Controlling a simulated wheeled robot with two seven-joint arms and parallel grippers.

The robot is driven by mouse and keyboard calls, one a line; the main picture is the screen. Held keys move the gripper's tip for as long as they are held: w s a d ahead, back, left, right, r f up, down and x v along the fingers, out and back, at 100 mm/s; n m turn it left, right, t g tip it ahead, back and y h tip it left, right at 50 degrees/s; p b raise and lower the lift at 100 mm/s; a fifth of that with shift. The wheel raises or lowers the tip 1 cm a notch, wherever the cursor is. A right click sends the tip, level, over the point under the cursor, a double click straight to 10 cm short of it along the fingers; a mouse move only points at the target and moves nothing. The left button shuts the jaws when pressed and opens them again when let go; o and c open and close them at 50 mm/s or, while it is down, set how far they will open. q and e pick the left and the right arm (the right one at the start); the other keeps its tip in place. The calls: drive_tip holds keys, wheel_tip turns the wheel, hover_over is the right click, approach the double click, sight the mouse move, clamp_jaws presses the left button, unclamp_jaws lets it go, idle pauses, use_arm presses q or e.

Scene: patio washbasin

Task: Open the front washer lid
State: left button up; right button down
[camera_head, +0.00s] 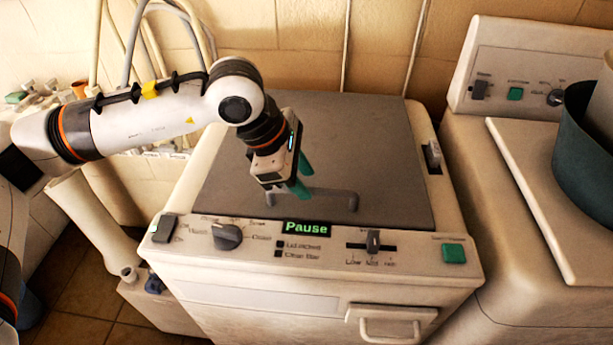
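The front washer (180,262) is a cream top-loading machine with a "Pause" display (307,227) on its front panel. Its dark grey lid (350,140) lies flat and closed on top. A grey bar handle (335,195) runs along the lid near its front edge. My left gripper (304,182) points down over the lid, at the left part of the handle. Its two teal fingers look apart, with nothing seen between them. The gripper hides part of the handle, and I cannot tell whether it touches it. My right gripper is out of view.
A second cream machine (480,190) stands close on the right, with a dark green tub (585,160) on top. The front panel has a knob (228,237), a slider (373,240) and a green button (454,253). Pipes and a tiled wall stand behind.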

use_arm(q)
drive_tip(key=shift+x, duration=1)
clamp_jaws()
drive_tip(key=shift+r, duration=0.1)
